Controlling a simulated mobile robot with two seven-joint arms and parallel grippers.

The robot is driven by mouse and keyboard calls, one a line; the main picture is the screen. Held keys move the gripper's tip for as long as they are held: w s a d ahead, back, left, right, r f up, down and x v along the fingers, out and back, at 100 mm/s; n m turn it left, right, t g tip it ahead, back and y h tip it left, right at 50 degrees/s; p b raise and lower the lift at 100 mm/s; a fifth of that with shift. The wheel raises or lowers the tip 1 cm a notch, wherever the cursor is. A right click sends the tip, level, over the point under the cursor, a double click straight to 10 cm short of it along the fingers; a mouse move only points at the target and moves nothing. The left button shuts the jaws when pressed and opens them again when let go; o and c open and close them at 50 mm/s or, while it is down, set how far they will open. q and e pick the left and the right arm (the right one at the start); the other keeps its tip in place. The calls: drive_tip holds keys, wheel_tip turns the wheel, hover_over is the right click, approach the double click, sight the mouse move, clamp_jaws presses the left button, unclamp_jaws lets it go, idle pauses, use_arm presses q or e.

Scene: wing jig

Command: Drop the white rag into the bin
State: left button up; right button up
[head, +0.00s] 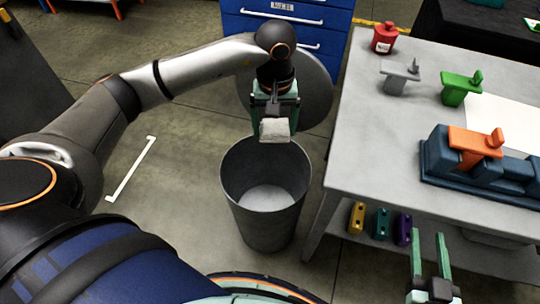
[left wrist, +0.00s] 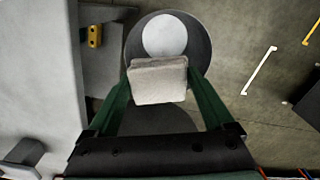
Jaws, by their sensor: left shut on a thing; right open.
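The white rag (head: 274,130) is a small folded block held between the fingers of my left gripper (head: 274,118). In the head view it hangs over the far rim of the grey bin (head: 265,215). The bin stands upright on the floor left of the table, and its visible inside bottom is bare. In the left wrist view the rag (left wrist: 158,82) is between the green fingertips of the left gripper (left wrist: 160,85), with the bin opening (left wrist: 138,55) behind it. My right gripper (head: 430,262) is open and empty in front of the table at lower right.
The grey table (head: 355,130) holds a red bottle (head: 384,38), a grey part (head: 400,77), a green part (head: 461,88) and a blue jig (head: 440,160) with an orange part (head: 475,142). Coloured blocks (head: 381,223) sit on the lower shelf. A blue drawer cabinet (head: 320,45) stands behind.

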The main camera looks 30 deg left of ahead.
use_arm(q)
drive_tip(key=w+a+f+n+b, duration=0.1)
drive_tip(key=a+f+n+b, duration=0.1)
drive_tip(key=f+b, duration=0.3)
drive_tip(key=w+a+f+n+b, duration=0.1)
drive_tip(key=f+b, duration=0.5)
drive_tip(key=f, duration=0.7)
drive_tip(key=w+a+f+n+b, duration=0.2)
drive_tip(key=a+f+n+b, duration=0.2)
drive_tip(key=f, duration=0.6)
drive_tip(key=shift+n+b, duration=0.4)
drive_tip(key=shift+b, duration=0.55)
use_arm(e)
drive_tip(key=s+a+r+n+t+y, duration=0.3)
drive_tip(key=s+r+n+t+y, duration=0.3)
drive_tip(key=r+n+y, duration=0.2)
drive_tip(key=shift+s+a+r+y, duration=0.15)
drive_tip(key=shift+s+r+y, duration=0.15)
drive_tip(key=shift+r+y, duration=1.05)
use_arm(q)
drive_tip(key=shift+f, duration=0.1)
use_arm(e)
drive_tip(key=shift+f+y, duration=0.25)
drive_tip(key=shift+f, duration=0.05)
use_arm(q)
drive_tip(key=o, duration=1.2)
